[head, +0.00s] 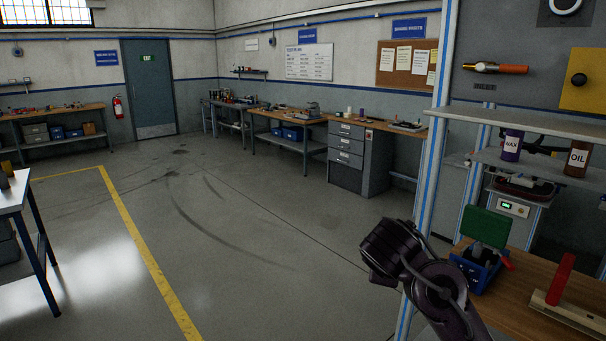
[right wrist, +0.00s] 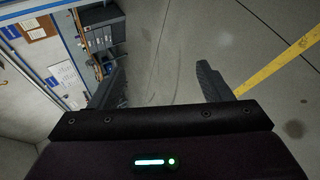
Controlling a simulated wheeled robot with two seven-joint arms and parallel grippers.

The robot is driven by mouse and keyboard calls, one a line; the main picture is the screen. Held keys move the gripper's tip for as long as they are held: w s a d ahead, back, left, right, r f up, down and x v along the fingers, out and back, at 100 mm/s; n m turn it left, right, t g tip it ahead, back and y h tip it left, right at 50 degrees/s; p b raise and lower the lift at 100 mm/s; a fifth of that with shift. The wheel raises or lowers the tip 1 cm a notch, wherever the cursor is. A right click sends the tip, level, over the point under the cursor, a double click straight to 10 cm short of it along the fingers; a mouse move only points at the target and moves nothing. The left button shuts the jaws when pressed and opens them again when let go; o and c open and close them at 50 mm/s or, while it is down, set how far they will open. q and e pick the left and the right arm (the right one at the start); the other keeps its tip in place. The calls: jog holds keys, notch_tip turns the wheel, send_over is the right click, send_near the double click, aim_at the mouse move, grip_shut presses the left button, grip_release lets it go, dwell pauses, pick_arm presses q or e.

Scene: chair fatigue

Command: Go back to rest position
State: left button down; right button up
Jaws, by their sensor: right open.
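My right arm rises from the lower right of the head view, with its dark rounded wrist (head: 395,250) beside the blue-edged post of the workstation. Its fingers do not show clearly there. In the right wrist view my right gripper (right wrist: 160,88) is open, its two dark fingers wide apart with only bare floor between them. It holds nothing. My left arm and gripper are not in the head view.
At right a workstation has a wooden top (head: 520,300) with a blue bin (head: 476,270), a red-handled tool (head: 560,280) and shelves with an oil bottle (head: 578,158). A white table (head: 12,195) stands at left. The middle floor (head: 230,230) is clear.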

jog(key=s+a+f+m+g+y, duration=0.1)
jog(key=s+f+m+g, duration=0.1)
jog(key=s+f, duration=0.6)
jog(key=s+d+f+m+g+y, duration=0.15)
jog(key=s+f+m, duration=0.35)
jog(key=s+f, duration=0.5)
jog(key=s+d+f+m+g+y, duration=0.1)
jog(key=s+d+f+m+g, duration=0.35)
jog(key=s, duration=0.85)
notch_tip(320, 180, down, 33)
jog(key=s+a, duration=0.1)
jog(key=a, duration=0.1)
jog(key=s+d+f, duration=0.1)
jog(key=s+f, duration=0.8)
jog(key=s, duration=0.1)
jog(key=s+d+f+g, duration=0.1)
jog(key=s+d+f, duration=0.1)
jog(key=s+f, duration=0.7)
jog(key=shift+s+d, duration=0.25)
jog(key=shift+s, duration=0.1)
